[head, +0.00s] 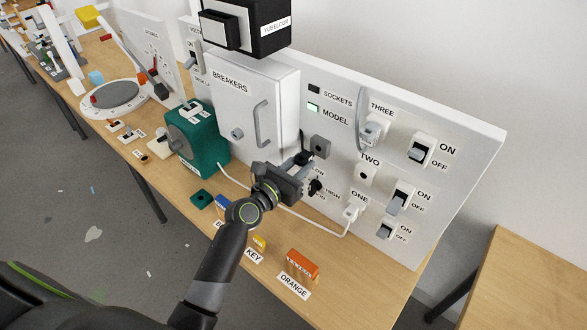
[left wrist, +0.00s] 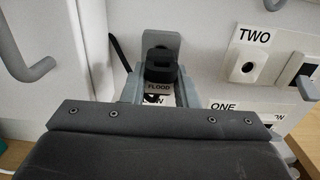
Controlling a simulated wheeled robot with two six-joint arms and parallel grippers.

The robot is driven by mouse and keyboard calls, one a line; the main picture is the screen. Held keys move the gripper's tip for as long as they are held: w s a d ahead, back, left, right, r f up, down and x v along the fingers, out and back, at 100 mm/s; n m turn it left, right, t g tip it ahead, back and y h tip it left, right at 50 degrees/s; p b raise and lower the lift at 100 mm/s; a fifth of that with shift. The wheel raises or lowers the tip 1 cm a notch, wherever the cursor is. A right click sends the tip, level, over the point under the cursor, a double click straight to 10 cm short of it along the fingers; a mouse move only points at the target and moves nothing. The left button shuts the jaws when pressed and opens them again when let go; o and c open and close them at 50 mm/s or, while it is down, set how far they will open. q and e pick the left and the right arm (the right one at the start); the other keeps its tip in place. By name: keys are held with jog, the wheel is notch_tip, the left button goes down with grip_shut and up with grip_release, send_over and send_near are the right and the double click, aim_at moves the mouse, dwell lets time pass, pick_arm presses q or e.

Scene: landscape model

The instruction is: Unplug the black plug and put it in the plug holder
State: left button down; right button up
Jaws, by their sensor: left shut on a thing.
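My left gripper (head: 306,168) is shut on the black plug (left wrist: 160,67), in front of the white panel. In the left wrist view the plug sits between the two grey fingers, in front of a grey bracket (left wrist: 162,43), which looks like the plug holder. The bracket also shows in the head view (head: 320,147), just beyond the fingertips. I cannot tell whether plug and bracket touch. Socket TWO (head: 365,174) is empty; it also shows in the left wrist view (left wrist: 247,67). My right gripper is not in view.
White plugs sit in sockets THREE (head: 374,131) and ONE (head: 354,210). The breaker box (head: 255,95) with its handle stands left of the gripper. A green box (head: 197,138), an orange block (head: 302,264) and a white cable lie along the bench (head: 375,290).

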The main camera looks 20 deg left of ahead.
aim_at(309, 157)
pick_arm(q)
jog(key=shift+w+d, duration=0.15)
jog(key=shift+w, duration=0.25)
jog(key=shift+p, duration=0.6)
dwell(1.4)
jog(key=shift+x, duration=1.4)
jog(key=c, duration=1.1)
grip_release()
jog(key=shift+o, duration=0.2)
